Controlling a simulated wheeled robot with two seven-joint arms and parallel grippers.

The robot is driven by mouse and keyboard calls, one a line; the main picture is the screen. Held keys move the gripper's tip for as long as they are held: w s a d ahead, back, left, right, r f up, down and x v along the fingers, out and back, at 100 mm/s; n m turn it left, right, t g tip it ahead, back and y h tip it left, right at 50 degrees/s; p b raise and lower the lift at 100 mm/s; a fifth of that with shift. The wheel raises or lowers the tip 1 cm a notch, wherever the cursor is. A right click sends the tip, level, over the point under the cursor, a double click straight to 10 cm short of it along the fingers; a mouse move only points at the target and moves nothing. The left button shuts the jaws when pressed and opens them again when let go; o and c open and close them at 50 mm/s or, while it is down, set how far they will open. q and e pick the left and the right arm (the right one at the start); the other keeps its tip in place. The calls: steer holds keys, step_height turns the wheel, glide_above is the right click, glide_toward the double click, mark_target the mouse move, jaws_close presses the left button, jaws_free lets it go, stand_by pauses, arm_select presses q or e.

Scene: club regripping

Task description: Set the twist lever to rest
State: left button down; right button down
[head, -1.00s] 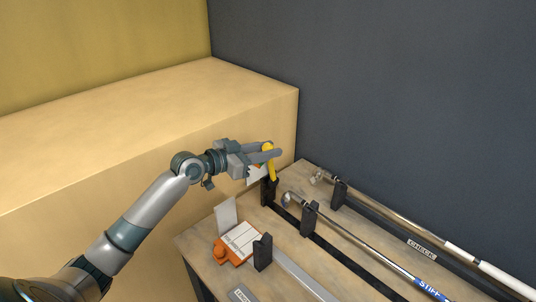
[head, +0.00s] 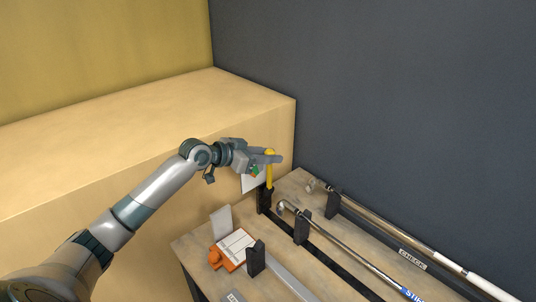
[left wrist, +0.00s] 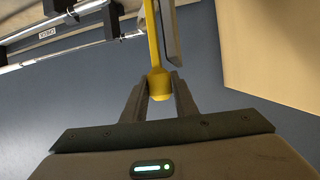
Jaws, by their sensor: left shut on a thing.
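The yellow twist lever (head: 269,175) stands nearly upright at a black post at the far left end of the bench. My left gripper (head: 270,158) is at the top of the lever, with its fingers shut on the knobbed end. In the left wrist view, the two fingers (left wrist: 160,88) close on either side of the lever's yellow end, and the yellow shaft (left wrist: 153,40) runs away from them. The lever's base is partly hidden behind the post. My right gripper is in neither view.
A white card (head: 252,183) is beside the lever. Golf clubs lie on black supports (head: 303,228) to the right. An orange piece (head: 222,258) with a white label sits nearer. A tan block (head: 150,110) stands behind my arm, and a dark wall closes the back.

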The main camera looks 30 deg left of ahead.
arm_select(q)
steer(key=shift+f, duration=0.15)
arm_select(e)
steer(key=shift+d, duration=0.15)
arm_select(q)
steer(key=c, duration=1.4)
jaws_free()
steer(key=shift+d, duration=0.1)
steer(key=shift+w, duration=0.2)
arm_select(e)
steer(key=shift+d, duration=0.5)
arm_select(q)
steer(key=shift+s, duration=0.1)
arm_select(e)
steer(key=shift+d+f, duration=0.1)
arm_select(q)
steer(key=shift+b+v, duration=0.4)
steer(key=shift+v, duration=0.4)
steer(key=b+v, duration=0.6)
steer(key=v, duration=0.9)
steer(key=shift+s+b, duration=0.2)
steer(key=shift+b, duration=0.2)
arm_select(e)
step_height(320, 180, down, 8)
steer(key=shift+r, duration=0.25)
